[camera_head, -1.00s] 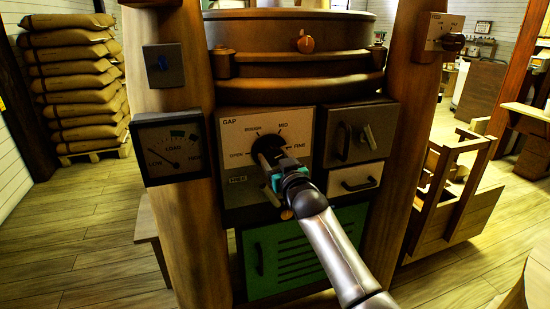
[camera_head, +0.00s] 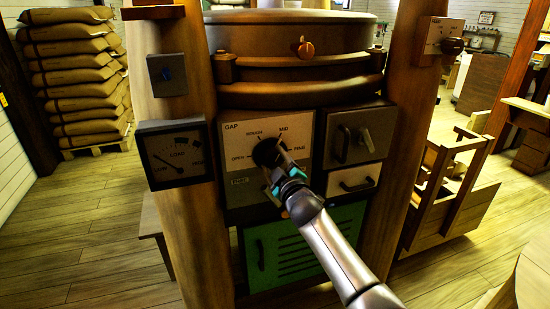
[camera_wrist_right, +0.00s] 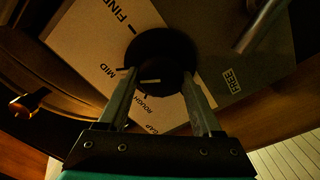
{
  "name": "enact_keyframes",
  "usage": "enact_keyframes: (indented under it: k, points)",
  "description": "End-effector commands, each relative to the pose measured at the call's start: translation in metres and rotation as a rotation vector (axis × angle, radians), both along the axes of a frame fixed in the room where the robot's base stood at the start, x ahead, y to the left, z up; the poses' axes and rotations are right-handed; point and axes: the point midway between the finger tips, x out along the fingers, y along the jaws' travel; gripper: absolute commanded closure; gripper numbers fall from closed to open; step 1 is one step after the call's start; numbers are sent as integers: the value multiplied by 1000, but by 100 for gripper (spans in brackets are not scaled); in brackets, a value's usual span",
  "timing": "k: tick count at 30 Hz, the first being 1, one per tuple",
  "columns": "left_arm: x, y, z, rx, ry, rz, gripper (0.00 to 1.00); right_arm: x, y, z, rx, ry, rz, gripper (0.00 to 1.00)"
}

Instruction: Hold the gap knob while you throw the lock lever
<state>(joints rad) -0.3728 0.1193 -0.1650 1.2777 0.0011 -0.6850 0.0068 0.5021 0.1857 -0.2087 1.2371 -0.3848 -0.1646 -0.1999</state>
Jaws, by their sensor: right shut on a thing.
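The gap knob (camera_head: 264,152) is a round black knob on the pale GAP plate of the mill front. My right gripper (camera_head: 272,170) is shut on it. In the right wrist view the two fingers (camera_wrist_right: 157,80) stand on either side of the knob (camera_wrist_right: 162,52), which has a short white mark. A grey metal bar, which looks like the lock lever (camera_wrist_right: 262,27), sticks out at the upper right of the wrist view, near the label FREE (camera_wrist_right: 232,80). In the head view my right gripper and arm hide that lever. My left gripper is not in view.
A load gauge (camera_head: 174,156) hangs left of the plate. A green slatted door (camera_head: 300,243) is below. Thick wooden posts (camera_head: 185,235) flank the front.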

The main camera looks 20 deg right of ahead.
Motion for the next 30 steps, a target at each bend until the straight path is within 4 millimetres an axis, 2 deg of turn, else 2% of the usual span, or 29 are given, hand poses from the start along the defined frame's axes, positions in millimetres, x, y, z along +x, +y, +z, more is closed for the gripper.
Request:
enact_keyframes:
  k: [21,30]
  points:
    - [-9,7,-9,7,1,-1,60,0,0,-3,-678,-23,1,90]
    - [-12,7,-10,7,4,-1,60,0,1,-4,-902,-30,1,90]
